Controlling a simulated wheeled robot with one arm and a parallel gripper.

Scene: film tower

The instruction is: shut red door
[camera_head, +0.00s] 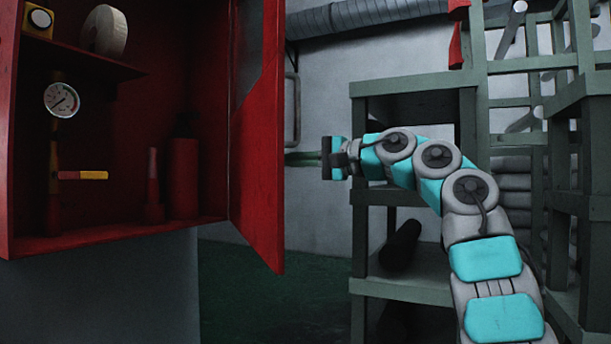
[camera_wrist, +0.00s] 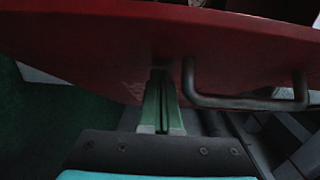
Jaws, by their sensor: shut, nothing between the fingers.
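The red door (camera_head: 262,150) of the red cabinet stands open in the head view, jutting out from the cabinet's right side. A grey bar handle (camera_head: 292,108) is on its outer side. My gripper (camera_head: 292,158) is shut and empty to the right of the door, its green fingers pointing at the outer side, below the handle. In the wrist view the door (camera_wrist: 90,45) spans the top, and the handle (camera_wrist: 245,102) is right of my shut fingers (camera_wrist: 160,82). The fingertips are at or very near the door; I cannot tell whether they touch it.
The cabinet (camera_head: 75,247) holds a gauge (camera_head: 61,100), a white roll (camera_head: 105,32) and a red cylinder (camera_head: 184,178). A grey-green shelf rack (camera_head: 415,84) stands behind my arm at right. Green floor (camera_head: 255,310) shows below the door.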

